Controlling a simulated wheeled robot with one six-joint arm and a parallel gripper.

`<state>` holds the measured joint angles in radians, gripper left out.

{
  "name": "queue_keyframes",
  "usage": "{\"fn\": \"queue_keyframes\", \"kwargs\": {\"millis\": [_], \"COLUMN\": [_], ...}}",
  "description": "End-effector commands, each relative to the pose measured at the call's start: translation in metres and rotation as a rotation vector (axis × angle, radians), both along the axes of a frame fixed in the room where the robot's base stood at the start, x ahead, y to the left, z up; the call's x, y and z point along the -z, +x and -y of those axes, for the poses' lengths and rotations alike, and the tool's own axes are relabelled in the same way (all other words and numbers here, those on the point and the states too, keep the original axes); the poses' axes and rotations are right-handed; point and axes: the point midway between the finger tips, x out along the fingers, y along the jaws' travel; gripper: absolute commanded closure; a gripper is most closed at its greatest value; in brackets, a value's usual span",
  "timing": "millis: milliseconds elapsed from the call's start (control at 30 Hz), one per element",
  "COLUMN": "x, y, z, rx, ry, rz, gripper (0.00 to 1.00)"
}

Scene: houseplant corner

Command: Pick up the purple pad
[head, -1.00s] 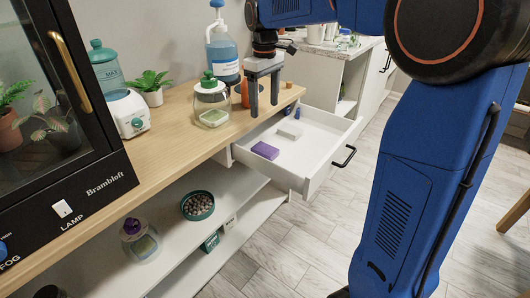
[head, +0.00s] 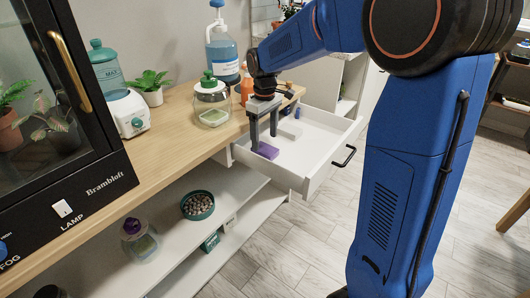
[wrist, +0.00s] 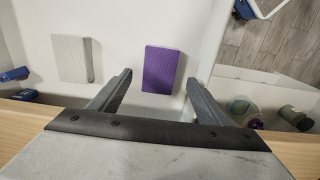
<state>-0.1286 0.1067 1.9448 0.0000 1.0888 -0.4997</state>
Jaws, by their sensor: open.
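The purple pad (head: 267,151) lies flat in the open white drawer (head: 322,150), close to the drawer's left wall. In the wrist view the purple pad (wrist: 161,69) shows whole, a little beyond the fingertips and between their lines. My gripper (head: 264,144) is open and points down over the pad in the head view, with its fingers partly in front of it. In the wrist view my gripper (wrist: 158,85) has nothing between its fingers. I cannot tell the exact height of the fingertips above the pad.
A white pad (wrist: 74,60) lies left of the purple pad in the wrist view. Small blue things (wrist: 20,84) lie near the drawer's edge. A glass jar with a green lid (head: 211,101) and a blue pump bottle (head: 222,55) stand on the wooden top (head: 180,120).

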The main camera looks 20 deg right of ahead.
Motion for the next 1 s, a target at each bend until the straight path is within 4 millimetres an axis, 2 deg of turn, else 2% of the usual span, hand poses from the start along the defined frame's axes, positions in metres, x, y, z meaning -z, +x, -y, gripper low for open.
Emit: {"fn": "queue_keyframes", "kwargs": {"millis": [133, 300, 600, 633, 667, 800, 1000], "x": [0.022, 0.040, 0.045, 0.045, 0.045, 0.045, 0.045], "y": [0.000, 0.000, 0.001, 0.001, 0.001, 0.001, 0.001], "z": [0.001, 0.001, 0.001, 0.001, 0.001, 0.001, 0.001], "rx": [0.000, 0.000, 0.000, 0.000, 0.000, 0.000, 0.000], "ry": [-0.001, -0.001, -0.001, -0.001, -0.001, -0.001, 0.000], "rz": [-0.004, -0.003, -0.001, -0.001, -0.001, -0.001, -0.001], "gripper": [0.30, 0.30, 0.30, 0.32, 0.39, 0.73, 0.74]}}
